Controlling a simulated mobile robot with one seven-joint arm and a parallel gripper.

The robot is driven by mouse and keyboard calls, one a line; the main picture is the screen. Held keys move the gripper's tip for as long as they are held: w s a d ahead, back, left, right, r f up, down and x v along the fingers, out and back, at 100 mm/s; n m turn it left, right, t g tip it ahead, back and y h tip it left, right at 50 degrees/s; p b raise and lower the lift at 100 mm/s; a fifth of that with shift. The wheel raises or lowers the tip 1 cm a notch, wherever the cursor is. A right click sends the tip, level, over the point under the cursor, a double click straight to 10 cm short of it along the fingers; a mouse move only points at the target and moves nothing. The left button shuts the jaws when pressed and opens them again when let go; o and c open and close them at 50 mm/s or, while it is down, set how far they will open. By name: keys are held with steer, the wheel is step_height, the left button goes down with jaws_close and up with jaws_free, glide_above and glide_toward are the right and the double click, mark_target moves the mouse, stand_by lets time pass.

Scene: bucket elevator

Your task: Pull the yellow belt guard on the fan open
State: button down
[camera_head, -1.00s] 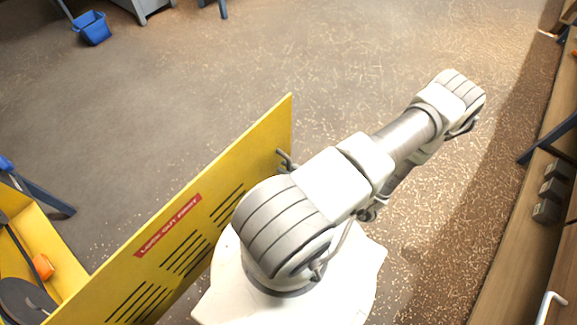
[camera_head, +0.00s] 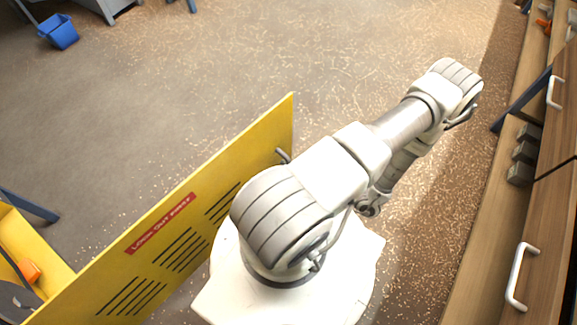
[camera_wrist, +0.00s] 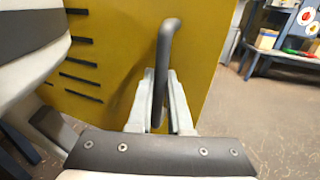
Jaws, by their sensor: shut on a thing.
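The yellow belt guard (camera_head: 150,262) is a flat panel with black vent slots and a red label, standing swung out at the left of my arm in the head view. It fills the left and middle of the wrist view (camera_wrist: 117,35). Its grey bar handle (camera_wrist: 166,45) rises between my fingers; in the head view only its end (camera_head: 283,155) shows beside my arm. My gripper (camera_wrist: 160,98) is shut on the handle. In the head view my arm hides the gripper.
A yellow housing (camera_head: 30,250) with an orange part (camera_head: 29,271) inside is at the lower left. A blue bucket (camera_head: 59,32) stands on the floor at the upper left. Wooden drawers with white handles (camera_head: 522,276) line the right side. The floor beyond the guard is clear.

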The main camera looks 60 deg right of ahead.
steer(key=shift+s, duration=0.15)
steer(key=c, duration=0.8)
jaws_free()
steer(key=shift+c, duration=0.2)
steer(key=s+d, duration=0.2)
steer(key=s, duration=1.5)
steer(key=shift+d, duration=0.3)
